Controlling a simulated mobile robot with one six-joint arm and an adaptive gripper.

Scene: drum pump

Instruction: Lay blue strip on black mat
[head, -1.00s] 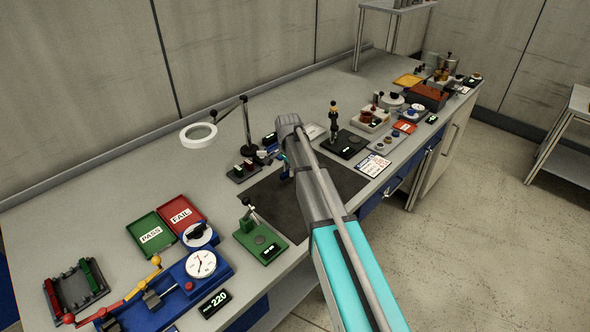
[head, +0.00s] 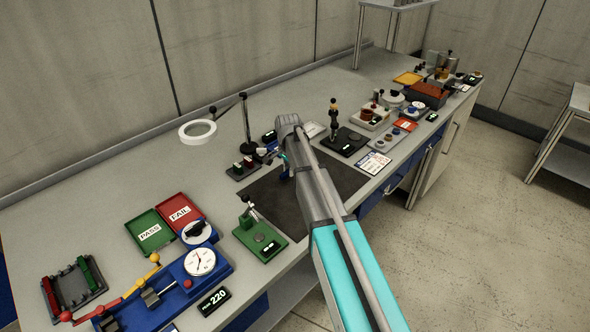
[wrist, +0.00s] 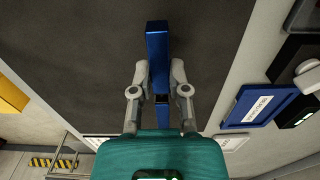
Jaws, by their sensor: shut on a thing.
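The blue strip (wrist: 158,45) is a long narrow bar, upright in the wrist view. My gripper (wrist: 159,72) is shut on it, with one grey finger on each side. The strip's near end shows again below the fingers. The black mat (wrist: 80,60) fills most of the wrist view behind the strip; I cannot tell whether the strip touches it. In the head view the mat (head: 268,203) lies on the bench, partly covered by my arm. A little blue shows at my gripper there, but most of the strip is hidden.
A green gauge stand (head: 260,240) stands at the mat's near left edge. A small dark block with buttons (head: 243,170) and a ring magnifier (head: 198,132) are behind it. A black stand (head: 345,140) and a white card (head: 374,163) are to the right. Bare mat shows left of my arm.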

